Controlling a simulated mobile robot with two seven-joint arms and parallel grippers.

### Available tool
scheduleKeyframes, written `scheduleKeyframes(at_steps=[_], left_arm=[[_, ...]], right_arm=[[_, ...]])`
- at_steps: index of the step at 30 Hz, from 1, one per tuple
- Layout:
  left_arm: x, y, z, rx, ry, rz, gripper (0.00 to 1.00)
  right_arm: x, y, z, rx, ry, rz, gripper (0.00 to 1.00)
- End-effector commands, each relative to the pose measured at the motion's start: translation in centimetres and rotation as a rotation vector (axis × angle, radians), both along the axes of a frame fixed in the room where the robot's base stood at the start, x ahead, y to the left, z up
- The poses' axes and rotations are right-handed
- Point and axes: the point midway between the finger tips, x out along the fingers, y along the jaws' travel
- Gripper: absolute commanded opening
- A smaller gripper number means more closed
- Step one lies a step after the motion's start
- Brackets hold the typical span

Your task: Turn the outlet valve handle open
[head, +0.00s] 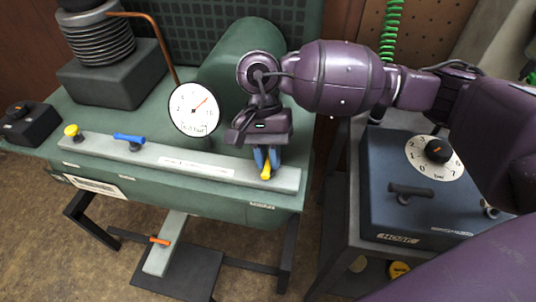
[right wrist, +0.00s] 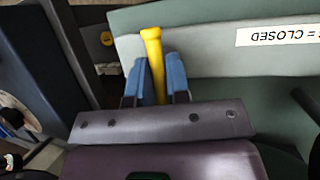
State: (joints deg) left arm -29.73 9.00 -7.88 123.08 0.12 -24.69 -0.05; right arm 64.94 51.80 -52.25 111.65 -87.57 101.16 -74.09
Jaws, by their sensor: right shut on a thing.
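A yellow lever handle (head: 266,171) sits at the right end of the grey valve bar (head: 95,148) on the green bench. It points across the bar toward the front edge. My right gripper (head: 266,158) reaches down from above with its blue fingers on both sides of this handle, shut on it. In the right wrist view the yellow handle (right wrist: 152,55) stands between the two blue fingertips (right wrist: 158,78), its end reaching past them. The handle's pivot is hidden under the gripper. My left gripper is not in view.
A blue lever (head: 129,138) and a yellow knob (head: 73,131) sit farther left on the bar. A white dial gauge (head: 194,109) stands close left of my gripper. A label reading "= CLOSED" (right wrist: 280,33) is on the bar. A blue control box (head: 395,222) stands at right.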

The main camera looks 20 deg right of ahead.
Motion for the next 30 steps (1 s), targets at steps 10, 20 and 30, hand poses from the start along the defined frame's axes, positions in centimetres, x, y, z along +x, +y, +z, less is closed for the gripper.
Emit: scheduleKeyframes(at_steps=[10, 20, 30], left_arm=[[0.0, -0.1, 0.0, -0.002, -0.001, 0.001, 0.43], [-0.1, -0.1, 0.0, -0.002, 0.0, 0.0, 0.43], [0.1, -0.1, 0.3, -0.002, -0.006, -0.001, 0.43]], right_arm=[[0.0, 0.0, 0.1, 0.001, 0.0, 0.002, 0.38], [0.1, 0.0, 0.2, 0.0, -0.001, 0.0, 0.4], [2.1, -0.2, 4.6, 0.002, -0.006, -0.001, 0.4]])
